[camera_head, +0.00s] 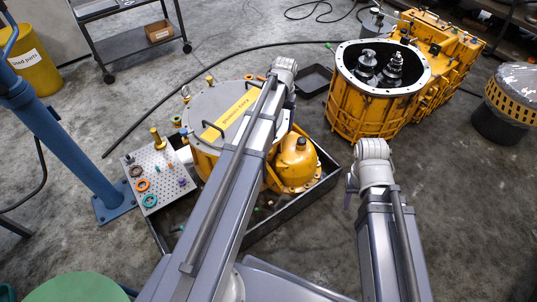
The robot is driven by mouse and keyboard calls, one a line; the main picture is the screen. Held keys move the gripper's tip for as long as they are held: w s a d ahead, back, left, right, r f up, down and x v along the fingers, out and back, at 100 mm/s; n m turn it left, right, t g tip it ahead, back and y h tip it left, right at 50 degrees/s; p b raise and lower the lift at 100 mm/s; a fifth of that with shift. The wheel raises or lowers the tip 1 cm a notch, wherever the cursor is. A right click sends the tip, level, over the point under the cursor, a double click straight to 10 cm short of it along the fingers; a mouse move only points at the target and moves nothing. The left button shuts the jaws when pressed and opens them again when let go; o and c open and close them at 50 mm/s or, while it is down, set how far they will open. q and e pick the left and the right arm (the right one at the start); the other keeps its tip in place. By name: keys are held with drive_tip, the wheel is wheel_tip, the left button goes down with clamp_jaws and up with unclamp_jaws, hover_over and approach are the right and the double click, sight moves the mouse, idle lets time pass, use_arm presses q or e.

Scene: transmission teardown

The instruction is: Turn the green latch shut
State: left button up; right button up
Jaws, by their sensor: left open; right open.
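I cannot clearly make out the green latch. A small green piece (328,45) shows by the left rim of the open yellow housing (347,112), but it is too small to tell if it is the latch. My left gripper (285,66) is at the far end of the long grey arm, over the right side of the round-lidded yellow housing (206,108). My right gripper (372,152) is lower right, in front of the open yellow housing and apart from it. Both are open and seem empty; their fingers are hard to see.
A dark tray (254,238) holds the lidded housing. A perforated board (158,162) with coloured rings is left of it. A blue post (70,150), yellow bin (33,62), cart (129,44) and yellow-rimmed drum (512,92) stand around. Floor at lower right is clear.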

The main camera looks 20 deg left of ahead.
use_arm(q)
drive_tip(key=shift+n, duration=0.5)
drive_tip(key=w+a+f+b, duration=0.1)
drive_tip(key=f, duration=0.1)
drive_tip(key=w+a+f+b, duration=0.1)
drive_tip(key=a+f+b, duration=0.1)
drive_tip(key=f, duration=0.1)
drive_tip(key=a+f+b, duration=0.2)
drive_tip(key=shift+w+a+f, duration=0.25)
drive_tip(key=shift+w, duration=0.15)
drive_tip(key=shift+a+f, duration=0.1)
drive_tip(key=shift+a, duration=0.15)
use_arm(e)
wheel_tip(320, 180, down, 8)
use_arm(q)
wheel_tip(320, 180, down, 8)
drive_tip(key=b, duration=0.8)
use_arm(e)
wheel_tip(320, 180, down, 8)
drive_tip(key=shift+r, duration=0.25)
use_arm(q)
clamp_jaws()
